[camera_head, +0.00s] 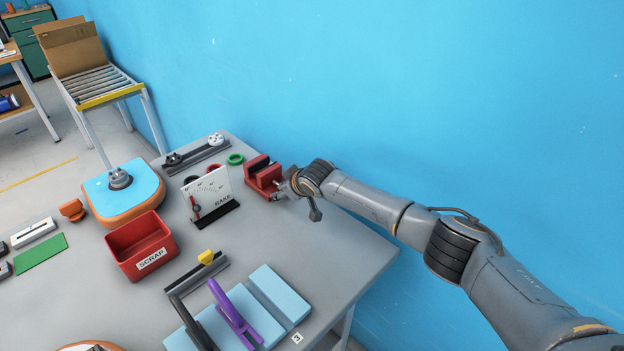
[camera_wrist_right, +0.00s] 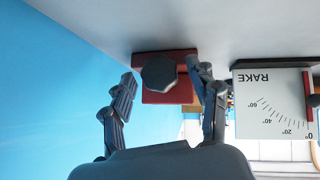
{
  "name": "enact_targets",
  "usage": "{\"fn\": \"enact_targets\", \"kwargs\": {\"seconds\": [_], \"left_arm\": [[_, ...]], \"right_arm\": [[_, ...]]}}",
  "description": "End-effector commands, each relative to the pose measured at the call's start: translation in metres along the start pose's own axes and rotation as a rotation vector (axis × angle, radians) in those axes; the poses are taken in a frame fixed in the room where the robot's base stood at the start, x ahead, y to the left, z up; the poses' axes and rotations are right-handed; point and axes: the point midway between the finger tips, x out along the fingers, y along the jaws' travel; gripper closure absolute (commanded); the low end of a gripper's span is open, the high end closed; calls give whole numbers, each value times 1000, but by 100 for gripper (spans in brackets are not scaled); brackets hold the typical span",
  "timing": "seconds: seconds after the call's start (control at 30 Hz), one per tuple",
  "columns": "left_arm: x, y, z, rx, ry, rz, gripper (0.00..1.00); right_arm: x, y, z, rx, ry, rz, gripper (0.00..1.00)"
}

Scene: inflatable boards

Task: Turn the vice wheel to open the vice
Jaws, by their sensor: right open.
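The red vice (camera_head: 262,174) stands on the grey workbench near its far edge, by the blue wall. In the right wrist view, which looks upside down, the red vice body (camera_wrist_right: 168,97) shows behind its dark knobbed wheel (camera_wrist_right: 158,73). My right gripper (camera_wrist_right: 162,78) is open, with one finger on each side of the wheel. I cannot tell whether the fingers touch it. In the head view my right gripper (camera_head: 284,187) is at the wheel end of the vice and hides the wheel. My left gripper is not in view.
A white RAKE gauge board (camera_head: 209,194) stands just left of the vice. A green ring (camera_head: 235,159) lies behind it.

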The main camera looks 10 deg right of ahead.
Motion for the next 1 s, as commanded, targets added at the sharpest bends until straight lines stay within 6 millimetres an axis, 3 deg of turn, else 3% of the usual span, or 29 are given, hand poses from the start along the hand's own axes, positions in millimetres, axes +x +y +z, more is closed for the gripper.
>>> {"fn": "enact_targets", "kwargs": {"seconds": [0.4, 0.57, 1.0], "left_arm": [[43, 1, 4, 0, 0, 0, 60], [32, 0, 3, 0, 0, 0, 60], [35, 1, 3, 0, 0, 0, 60]], "right_arm": [[3, 5, 3, 163, 4, -157, 40], [-25, 8, 0, 158, 2, -160, 40], [-97, 20, 2, 158, 3, -158, 40]]}}
